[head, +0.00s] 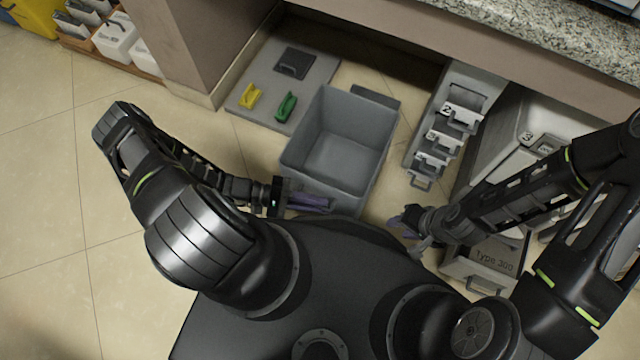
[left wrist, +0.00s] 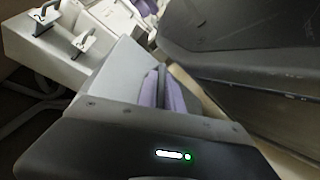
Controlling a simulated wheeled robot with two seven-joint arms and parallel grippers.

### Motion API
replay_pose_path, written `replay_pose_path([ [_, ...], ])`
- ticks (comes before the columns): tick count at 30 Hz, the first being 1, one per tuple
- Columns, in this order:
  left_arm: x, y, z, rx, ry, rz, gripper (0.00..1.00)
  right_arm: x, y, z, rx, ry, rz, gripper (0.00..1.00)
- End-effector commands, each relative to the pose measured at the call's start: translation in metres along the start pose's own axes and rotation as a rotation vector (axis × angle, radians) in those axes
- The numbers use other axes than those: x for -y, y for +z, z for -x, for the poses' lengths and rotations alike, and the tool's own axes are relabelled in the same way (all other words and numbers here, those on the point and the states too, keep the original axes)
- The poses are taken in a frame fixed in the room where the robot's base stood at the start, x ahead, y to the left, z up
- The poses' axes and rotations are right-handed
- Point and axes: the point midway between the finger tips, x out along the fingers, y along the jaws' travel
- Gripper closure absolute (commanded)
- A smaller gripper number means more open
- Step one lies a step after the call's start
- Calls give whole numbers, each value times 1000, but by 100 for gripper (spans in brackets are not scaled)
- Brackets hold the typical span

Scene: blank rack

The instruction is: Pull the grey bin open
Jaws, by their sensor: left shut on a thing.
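The grey bin (head: 347,187) is an open-topped box below the counter and stands out in front of it. It looks empty inside. My left gripper (head: 312,203) is at the bin's near side, low in front of my body, shut on the bin. In the left wrist view its purple fingers (left wrist: 163,92) are together against the grey bin surface (left wrist: 118,72). The exact part held is hidden by the fingers. My right gripper (head: 405,222) is right of the bin and apart from it; its opening is too small to judge.
A grey board (head: 240,92) with yellow and green handles lies left of the bin. Numbered grey drawers (head: 430,140) stand to the right, with a "Type 300" drawer (head: 487,262) nearer my right arm. The granite counter (head: 520,35) overhangs the back. The tiled floor at left is clear.

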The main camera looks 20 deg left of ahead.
Motion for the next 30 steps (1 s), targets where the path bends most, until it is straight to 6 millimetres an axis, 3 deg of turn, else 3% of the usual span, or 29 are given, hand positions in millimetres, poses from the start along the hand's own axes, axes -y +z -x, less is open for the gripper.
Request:
replay_pose_path([
  [7, 0, -2, 1, -4, -2, -1, 100, 0, 0, 0, 0, 0, 0, 64],
  [8, 0, -2, 1, -4, -2, -1, 88, 0, 0, 0, 0, 0, 0, 64],
  [11, 0, -2, 1, -3, -2, -1, 80, 0, 0, 0, 0, 0, 0, 64],
  [20, 0, -1, 2, -2, -1, 0, 80, 0, 0, 0, 0, 0, 0, 64],
  [25, -1, -1, 16, -5, -1, 0, 80, 1, 0, 2, 1, -1, 1, 64],
  [30, 0, -2, 45, -6, -3, -1, 80, 3, 1, 6, 4, -2, 2, 64],
])
